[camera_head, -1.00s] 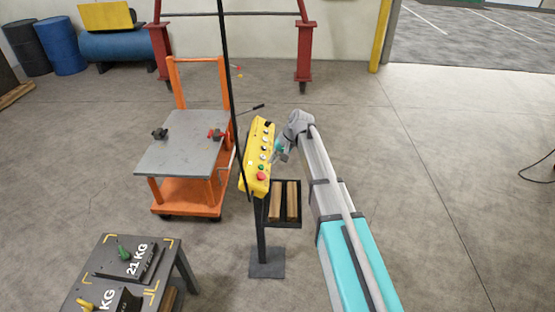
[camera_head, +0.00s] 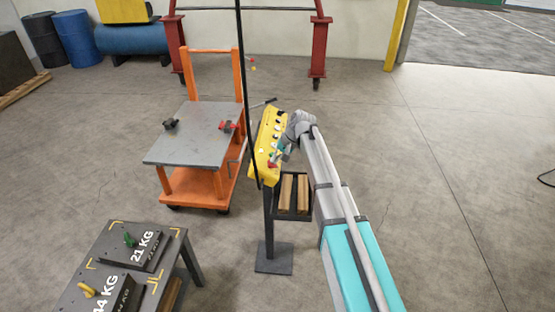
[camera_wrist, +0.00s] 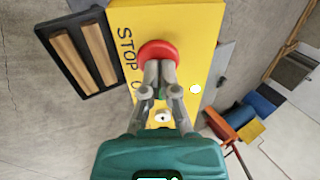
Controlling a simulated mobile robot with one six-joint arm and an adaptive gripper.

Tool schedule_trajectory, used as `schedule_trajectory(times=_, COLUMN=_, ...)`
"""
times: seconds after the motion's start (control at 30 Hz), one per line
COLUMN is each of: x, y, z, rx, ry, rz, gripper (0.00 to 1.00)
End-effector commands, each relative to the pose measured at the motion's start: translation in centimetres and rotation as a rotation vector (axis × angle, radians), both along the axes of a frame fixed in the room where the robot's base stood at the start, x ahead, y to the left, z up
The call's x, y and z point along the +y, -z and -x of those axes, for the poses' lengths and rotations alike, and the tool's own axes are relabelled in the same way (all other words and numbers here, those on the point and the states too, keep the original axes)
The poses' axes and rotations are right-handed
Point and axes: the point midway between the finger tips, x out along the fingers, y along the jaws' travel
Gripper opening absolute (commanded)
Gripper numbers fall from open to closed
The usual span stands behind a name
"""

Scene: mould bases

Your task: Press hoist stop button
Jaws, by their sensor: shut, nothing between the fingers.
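The yellow hoist control box (camera_head: 263,150) stands on a dark post and carries several buttons. Its red stop button (camera_wrist: 151,49) is round and sits beside the printed word STOP in the wrist view. My gripper (camera_wrist: 160,64) is shut and empty, with its fingertips in front of the red button and covering part of it. I cannot tell whether the tips touch it. In the head view my gripper (camera_head: 277,158) is at the lower right side of the box, by the red button.
A black tray with wooden blocks (camera_head: 303,196) hangs on the post below the box. An orange cart (camera_head: 200,187) stands to the left. A table with weights (camera_head: 180,245) is at lower left.

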Motion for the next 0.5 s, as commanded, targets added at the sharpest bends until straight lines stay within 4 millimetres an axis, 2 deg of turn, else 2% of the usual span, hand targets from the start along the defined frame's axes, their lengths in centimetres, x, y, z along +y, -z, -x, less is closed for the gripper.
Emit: schedule_trajectory(times=0.5, x=0.25, y=0.62, z=-0.02, rx=0.0, ry=0.0, rz=0.0, gripper=0.0)
